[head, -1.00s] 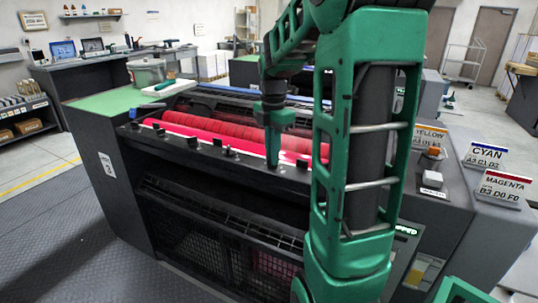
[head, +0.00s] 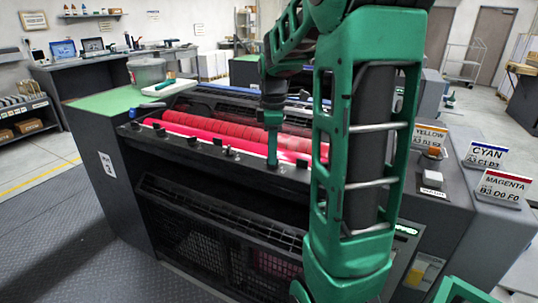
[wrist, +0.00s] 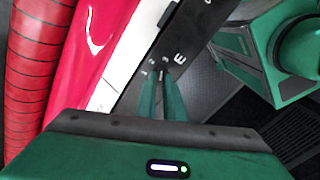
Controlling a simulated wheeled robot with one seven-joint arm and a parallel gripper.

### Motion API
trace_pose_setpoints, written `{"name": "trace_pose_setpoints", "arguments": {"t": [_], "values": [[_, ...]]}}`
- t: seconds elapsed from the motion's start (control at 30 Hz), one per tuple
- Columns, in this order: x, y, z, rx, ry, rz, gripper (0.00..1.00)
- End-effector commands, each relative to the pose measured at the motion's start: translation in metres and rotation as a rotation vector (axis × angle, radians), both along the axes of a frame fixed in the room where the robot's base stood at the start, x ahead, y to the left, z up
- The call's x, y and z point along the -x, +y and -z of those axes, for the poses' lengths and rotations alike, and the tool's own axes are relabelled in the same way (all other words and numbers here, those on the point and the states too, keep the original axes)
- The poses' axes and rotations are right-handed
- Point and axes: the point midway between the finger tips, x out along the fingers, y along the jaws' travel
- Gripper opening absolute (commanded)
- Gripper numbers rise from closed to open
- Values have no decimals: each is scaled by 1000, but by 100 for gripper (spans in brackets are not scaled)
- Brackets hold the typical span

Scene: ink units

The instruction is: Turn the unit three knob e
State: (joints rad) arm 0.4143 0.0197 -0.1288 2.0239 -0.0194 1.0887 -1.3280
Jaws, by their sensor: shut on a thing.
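Unit three is the dark machine whose side carries a 3 label (head: 107,165). A row of small black knobs (head: 192,141) runs along its front rail beside the red rollers (head: 215,135). My gripper (head: 273,162) reaches down to this rail, right of the middle knobs. In the wrist view, the fingertips (wrist: 162,76) are close together beside the printed letter E (wrist: 180,58). They are shut on knob e, which they mostly hide. Small digits show around the fingertips, too small to read surely. The knob's pointing direction cannot be told.
A grey bucket (head: 147,70) sits on the green top at the left. My arm hides the rail's right part.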

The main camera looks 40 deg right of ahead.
Motion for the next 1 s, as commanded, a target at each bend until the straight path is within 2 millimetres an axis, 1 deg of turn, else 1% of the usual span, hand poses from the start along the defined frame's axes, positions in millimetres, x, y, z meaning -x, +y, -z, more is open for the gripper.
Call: {"name": "trace_pose_setpoints", "arguments": {"t": [0.03, 0.2, 0.4, 0.93, 1.0], "values": [[-3, 0, -2, 3, -6, 27, 0], [-3, 0, -2, 4, -8, 118, 0], [-3, 0, -2, 4, -8, 181, 0], [-3, 0, -2, 4, -9, 206, 0], [-3, -1, -2, 4, -9, 206, 20]]}}
